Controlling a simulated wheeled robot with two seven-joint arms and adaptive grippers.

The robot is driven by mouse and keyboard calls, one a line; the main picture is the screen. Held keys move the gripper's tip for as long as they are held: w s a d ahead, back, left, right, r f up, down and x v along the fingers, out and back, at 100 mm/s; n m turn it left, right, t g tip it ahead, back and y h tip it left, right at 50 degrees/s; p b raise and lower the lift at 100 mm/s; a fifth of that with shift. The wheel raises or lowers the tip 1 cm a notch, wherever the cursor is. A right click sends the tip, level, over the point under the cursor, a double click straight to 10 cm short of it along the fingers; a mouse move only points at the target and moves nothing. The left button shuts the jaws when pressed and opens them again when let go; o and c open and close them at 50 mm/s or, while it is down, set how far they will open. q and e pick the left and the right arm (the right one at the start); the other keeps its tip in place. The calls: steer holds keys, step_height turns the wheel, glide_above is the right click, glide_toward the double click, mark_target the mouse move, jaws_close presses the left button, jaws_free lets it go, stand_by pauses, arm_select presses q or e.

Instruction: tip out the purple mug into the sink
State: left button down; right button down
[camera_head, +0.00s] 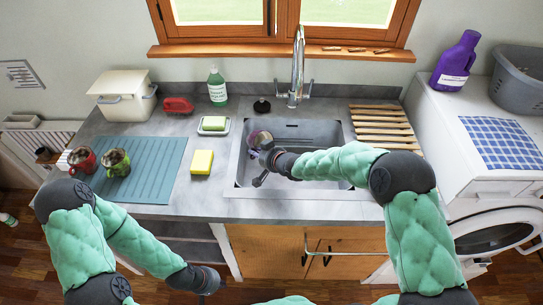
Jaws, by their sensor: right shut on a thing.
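The purple mug (259,138) is over the left part of the sink (338,150), at the end of my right gripper (260,162). My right gripper is shut on it, with the arm reaching in from the right across the basin. The mug is small here and partly hidden by the gripper, so its exact tilt and contents are unclear. My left gripper (216,282) is low in front of the counter, away from the mug. Its fingers are too unclear to tell whether they are open or shut.
A red mug (82,159) and a green-brown mug (117,162) stand on the teal mat (150,166). A yellow sponge (202,161) lies left of the sink. The tap (298,70) rises behind the basin. A wooden rack (380,124) is at its right.

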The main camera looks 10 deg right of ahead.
mark_target(249, 141)
steer(key=shift+w+r+g+h+p, duration=0.15)
steer(key=shift+g+h+p, duration=0.6)
steer(key=shift+p, duration=1.55)
steer(key=g+p, duration=0.2)
steer(key=p, duration=0.1)
steer(key=shift+w+a, duration=0.2)
steer(key=shift+w, duration=0.05)
steer(key=shift+p, duration=0.35)
steer(key=r+g+p, duration=0.1)
steer(key=p, duration=0.1)
steer(key=w+r+h+p, duration=0.1)
steer(key=p, duration=0.1)
steer(key=shift+w+a+r+g+p, duration=0.15)
steer(key=shift+w+a+g+p, duration=0.05)
steer(key=shift+a+g+p, duration=0.15)
steer(key=shift+w+a+r+g+p, duration=0.2)
steer(key=shift+w+r+g+p, duration=0.15)
steer(key=shift+r+p, duration=0.6)
steer(key=shift+w+a+r+g+h+p, duration=0.3)
steer(key=shift+w+r+g+p, duration=0.2)
steer(key=shift+p, duration=0.25)
steer(key=w+g, duration=0.1)
steer(key=a+g+h, duration=0.1)
steer(key=w+g, duration=0.1)
steer(key=shift+w+a+r+h+p, duration=0.15)
steer(key=shift+w+r+h+p, duration=0.2)
steer(key=shift+p, duration=0.05)
steer(key=shift+w+r+g, duration=0.1)
steer(key=shift+g, duration=0.15)
